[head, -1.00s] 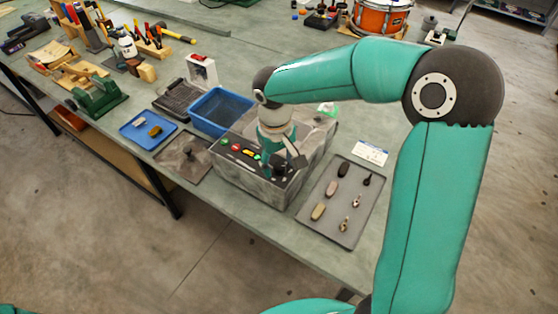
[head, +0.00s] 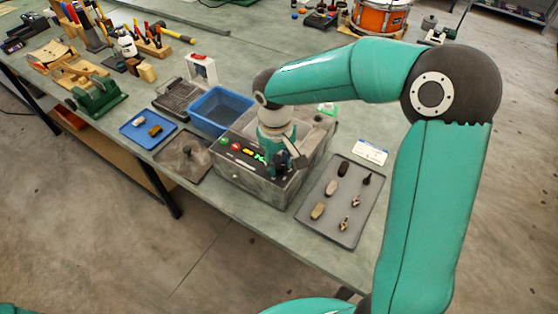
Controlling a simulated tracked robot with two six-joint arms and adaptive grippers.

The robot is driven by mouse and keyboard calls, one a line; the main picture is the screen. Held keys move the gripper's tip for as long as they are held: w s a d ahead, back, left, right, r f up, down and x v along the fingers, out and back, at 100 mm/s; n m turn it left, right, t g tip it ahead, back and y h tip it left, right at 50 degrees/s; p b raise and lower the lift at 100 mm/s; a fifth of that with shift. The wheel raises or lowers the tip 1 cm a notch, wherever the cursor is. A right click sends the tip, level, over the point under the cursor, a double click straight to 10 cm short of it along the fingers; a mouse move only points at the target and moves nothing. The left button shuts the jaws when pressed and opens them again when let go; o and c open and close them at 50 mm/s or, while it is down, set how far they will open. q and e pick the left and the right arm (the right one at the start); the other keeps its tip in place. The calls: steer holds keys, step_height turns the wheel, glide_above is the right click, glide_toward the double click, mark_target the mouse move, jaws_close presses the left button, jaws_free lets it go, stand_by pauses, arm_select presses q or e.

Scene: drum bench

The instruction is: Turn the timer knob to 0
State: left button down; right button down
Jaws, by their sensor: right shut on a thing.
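The grey machine box (head: 235,181) stands on the bench with a dark control panel on its near top face. The panel carries a green button (head: 224,141), a red button (head: 236,147) and yellow and green parts beside them. My right gripper (head: 281,168) points down at the right end of the panel. It is shut on the timer knob, which its fingers hide; the knob's pointer and scale cannot be read. My left gripper is out of view.
A grey tray (head: 337,228) with several small parts lies right of the machine. A blue bin (head: 219,110), a blue tray (head: 140,142) and a dark plate (head: 184,172) are left of it. A white card (head: 370,152) lies behind the grey tray.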

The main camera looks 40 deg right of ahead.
mark_target(278, 167)
steer(key=n, duration=0.5)
steer(key=shift+n+b, duration=0.3)
steer(key=n, duration=0.5)
steer(key=shift+r+n+t, duration=0.1)
steer(key=shift+n+t, duration=0.2)
stand_by(0.3)
steer(key=c, duration=0.8)
jaws_free()
steer(key=r, duration=1.1)
steer(key=shift+s+a+r, duration=0.2)
steer(key=shift+s+r, duration=0.05)
steer(key=shift+r, duration=0.15)
